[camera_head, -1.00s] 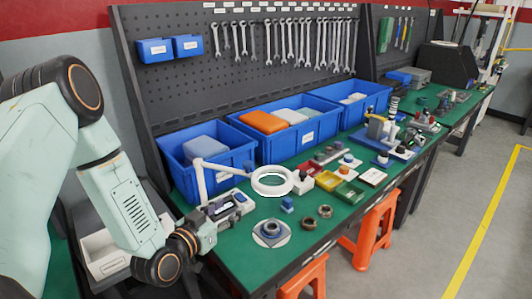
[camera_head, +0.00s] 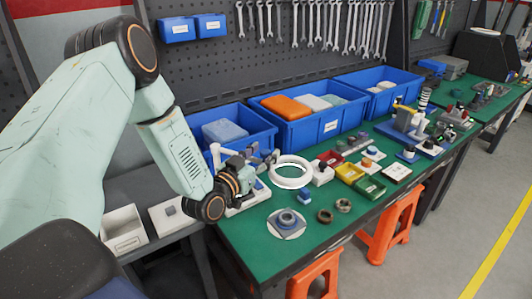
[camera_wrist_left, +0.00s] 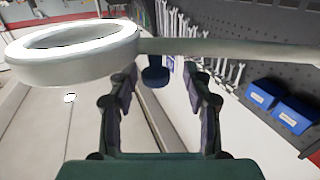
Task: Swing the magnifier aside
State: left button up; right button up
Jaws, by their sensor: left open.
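The magnifier has a white ring head (camera_head: 290,184), low over the green bench beside my left gripper. In the left wrist view its ring (camera_wrist_left: 70,68) is at upper left. Its white arm (camera_wrist_left: 230,47) runs across the picture above the fingertips, and no grip on it shows. My left gripper (camera_head: 268,161) is at the magnifier arm, left of the ring. In the wrist view its two fingers (camera_wrist_left: 162,92) are apart, with a dark blue round part (camera_wrist_left: 155,76) seen between them. The gripper hides part of the magnifier's arm and base. My right gripper is not seen.
Blue bins (camera_head: 305,128) line the back of the bench. A white round plate with a grey-blue part (camera_head: 287,222) and dark rings (camera_head: 325,215) lie in front. Small red, yellow and green trays (camera_head: 349,171) are to the right. Orange stools (camera_head: 392,228) stand in front.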

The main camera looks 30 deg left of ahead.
pick_arm(q)
jog(key=shift+w+d, duration=0.15)
jog(key=shift+w, duration=0.35)
jog(key=shift+d+r, duration=0.2)
jog(key=shift+s+a, duration=0.1)
jog(key=shift+s, duration=0.1)
jog(key=shift+w+a+f, duration=0.1)
jog(key=shift+w+f, duration=0.1)
jog(key=shift+w, duration=0.15)
jog(key=c, duration=0.4)
jog(key=shift+s+r, duration=0.1)
jog(key=c, duration=0.3)
grip_shut()
